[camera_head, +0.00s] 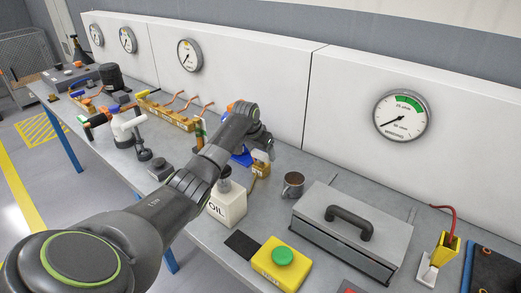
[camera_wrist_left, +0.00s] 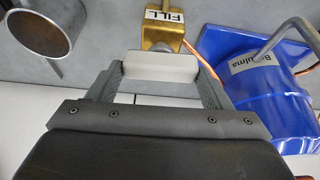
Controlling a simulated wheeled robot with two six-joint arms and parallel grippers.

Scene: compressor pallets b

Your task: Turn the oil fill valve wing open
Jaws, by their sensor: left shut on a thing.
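The oil fill valve shows as a brass block (camera_wrist_left: 163,24) with a FILL label in the left wrist view. It also shows in the head view (camera_head: 261,166), just below my left gripper (camera_head: 262,141). A pale grey wing (camera_wrist_left: 160,67) lies crosswise next to the brass block. My left gripper (camera_wrist_left: 158,78) is shut on this wing, with one finger at each end of it. The joint between wing and block is partly hidden. My right gripper is not in view.
A blue Balma tank (camera_wrist_left: 262,80) is close on the right in the wrist view. A metal mug (camera_head: 293,184), an OIL bottle (camera_head: 228,204), a grey toolbox (camera_head: 352,232) and a yellow box with a green button (camera_head: 281,262) stand nearby on the bench.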

